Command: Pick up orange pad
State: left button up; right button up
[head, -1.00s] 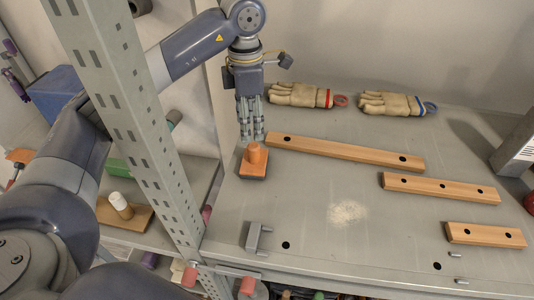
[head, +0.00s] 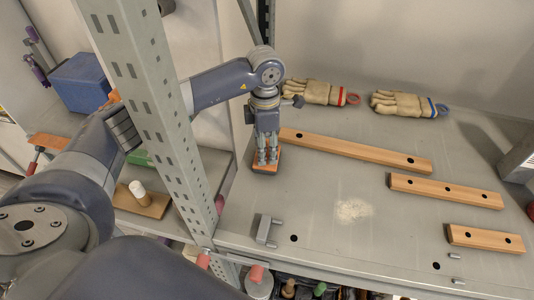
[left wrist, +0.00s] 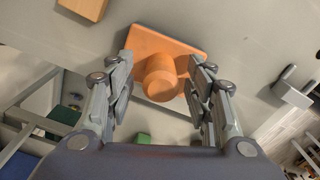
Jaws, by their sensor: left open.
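The orange pad (left wrist: 181,47) has a flat square base and a round knob (left wrist: 160,78) on top. It lies on the grey shelf, and in the head view the pad (head: 266,167) is mostly hidden behind my gripper. My left gripper (head: 267,160) points down over it. In the left wrist view the open fingers of my left gripper (left wrist: 159,98) stand on either side of the knob, with a gap on both sides. Whether the fingertips touch the base cannot be told. My right gripper is not in view.
A grey rack post (head: 150,110) stands left of the pad, close to my left arm. Wooden bars (head: 355,148) with holes lie to the right. Two gloves (head: 318,92) lie at the back. A grey bracket (head: 268,230) sits near the front edge. The shelf's middle is fairly clear.

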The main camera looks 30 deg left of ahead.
pick_arm(q)
jog(key=shift+c, duration=0.6)
jog(key=c, duration=0.9)
grip_shut()
jog(key=shift+r, duration=0.3)
notch_tip(320, 180, up, 8)
jog(key=b, duration=0.3)
jog(key=shift+r, duration=0.75)
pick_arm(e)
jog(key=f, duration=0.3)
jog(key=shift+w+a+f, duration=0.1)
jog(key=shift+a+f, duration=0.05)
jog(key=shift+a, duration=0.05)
